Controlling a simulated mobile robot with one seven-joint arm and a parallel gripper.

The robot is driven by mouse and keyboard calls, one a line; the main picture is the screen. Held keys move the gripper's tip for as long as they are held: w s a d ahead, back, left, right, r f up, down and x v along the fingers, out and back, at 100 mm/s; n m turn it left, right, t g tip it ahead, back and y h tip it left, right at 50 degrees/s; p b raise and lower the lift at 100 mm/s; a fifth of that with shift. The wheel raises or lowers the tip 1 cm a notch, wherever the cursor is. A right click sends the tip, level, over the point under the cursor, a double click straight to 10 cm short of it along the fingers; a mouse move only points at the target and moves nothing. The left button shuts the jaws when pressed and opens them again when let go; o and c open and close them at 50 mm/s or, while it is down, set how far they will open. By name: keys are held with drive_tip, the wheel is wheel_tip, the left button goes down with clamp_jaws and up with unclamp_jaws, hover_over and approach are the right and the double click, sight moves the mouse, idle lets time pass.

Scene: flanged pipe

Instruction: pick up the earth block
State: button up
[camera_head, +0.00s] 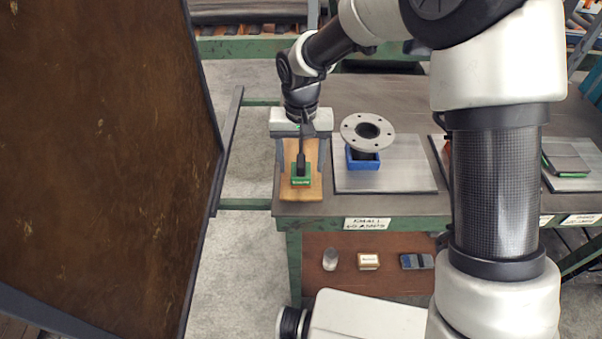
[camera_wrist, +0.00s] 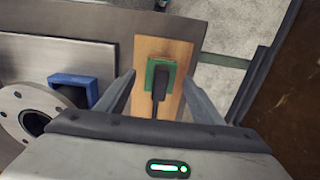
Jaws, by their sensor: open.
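The earth block (camera_head: 300,181) is a small green block with a pale label on its front. A dark upright handle or cable rises from it. It sits on a tan wooden board (camera_head: 288,192) at the left end of the bench. In the wrist view the green block (camera_wrist: 151,72) lies between my finger lines, with the dark part pointing toward me. My gripper (camera_head: 302,160) is open above the block, one finger to each side. My gripper also shows in the wrist view (camera_wrist: 159,82). Contact between fingers and block is not visible.
Right of the board, a grey flanged pipe (camera_head: 352,131) stands in a blue holder (camera_head: 362,164) on a metal plate (camera_head: 410,182). A lower shelf (camera_head: 312,260) holds several small items. A large brown panel (camera_head: 95,150) stands at left.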

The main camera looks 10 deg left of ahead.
drive_tip(key=shift+f, duration=0.8)
drive_tip(key=c, duration=1.1)
drive_tip(key=shift+w+r, duration=0.1)
drive_tip(key=shift+r, duration=0.1)
